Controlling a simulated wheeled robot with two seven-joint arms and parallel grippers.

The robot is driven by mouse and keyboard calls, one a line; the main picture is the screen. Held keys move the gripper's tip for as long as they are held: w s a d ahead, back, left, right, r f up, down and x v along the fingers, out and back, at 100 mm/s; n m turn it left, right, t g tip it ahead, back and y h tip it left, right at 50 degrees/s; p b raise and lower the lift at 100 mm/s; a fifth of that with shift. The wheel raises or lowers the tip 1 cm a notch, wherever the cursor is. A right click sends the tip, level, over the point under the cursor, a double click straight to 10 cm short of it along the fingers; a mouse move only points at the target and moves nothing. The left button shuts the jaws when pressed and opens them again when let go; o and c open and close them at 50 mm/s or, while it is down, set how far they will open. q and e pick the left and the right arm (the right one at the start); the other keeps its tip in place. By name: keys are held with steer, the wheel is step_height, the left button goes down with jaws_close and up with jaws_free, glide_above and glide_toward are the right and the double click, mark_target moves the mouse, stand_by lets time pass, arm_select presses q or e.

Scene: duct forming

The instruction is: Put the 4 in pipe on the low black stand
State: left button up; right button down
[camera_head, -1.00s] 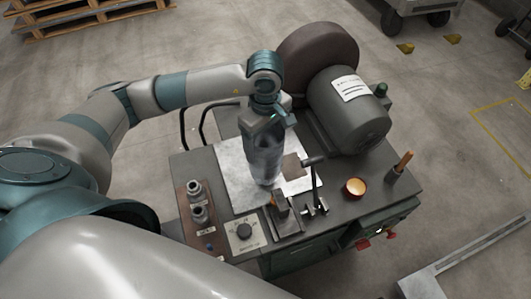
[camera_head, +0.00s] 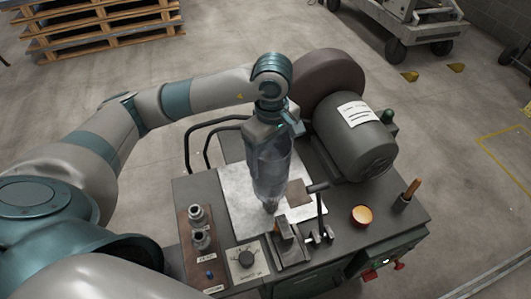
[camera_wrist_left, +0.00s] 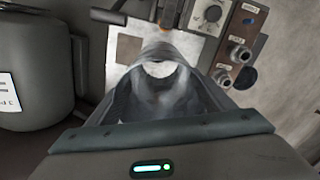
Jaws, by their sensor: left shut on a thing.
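My left gripper (camera_head: 270,205) points down over the pale plate on the dark bench. It is shut on a mottled grey metal pipe (camera_wrist_left: 150,98), which I take to be the 4 in pipe. In the left wrist view the pipe lies between the fingers, with a round end toward the plate. In the head view I cannot cleanly separate pipe from gripper, nor tell if the pipe touches the plate. I cannot make out a separate low black stand. My right gripper is not in view.
Wooden pallets (camera_head: 95,30) and a cart (camera_head: 415,15) stand behind.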

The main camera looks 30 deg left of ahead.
mark_target(276, 173)
arm_select(q)
steer(key=m+b, duration=0.1)
steer(key=m, duration=0.1)
steer(key=d+m+b, duration=0.1)
steer(key=m, duration=0.1)
steer(key=d+m+b, duration=0.1)
steer(key=m, duration=0.1)
steer(key=shift+s+f+m, duration=0.3)
steer(key=shift+s+f, duration=0.05)
steer(key=shift+s, duration=0.05)
steer(key=shift+s+d+f+m+b, duration=0.1)
steer(key=shift+s+d+m+b, duration=0.2)
steer(key=shift+m, duration=0.95)
steer(key=shift+s+d+f+m+b, duration=0.1)
steer(key=shift+s+m+b, duration=0.35)
steer(key=shift+m, duration=0.85)
steer(key=shift+s+d+m+b, duration=0.2)
steer(key=shift+m+b, duration=0.25)
steer(key=shift+m, duration=0.8)
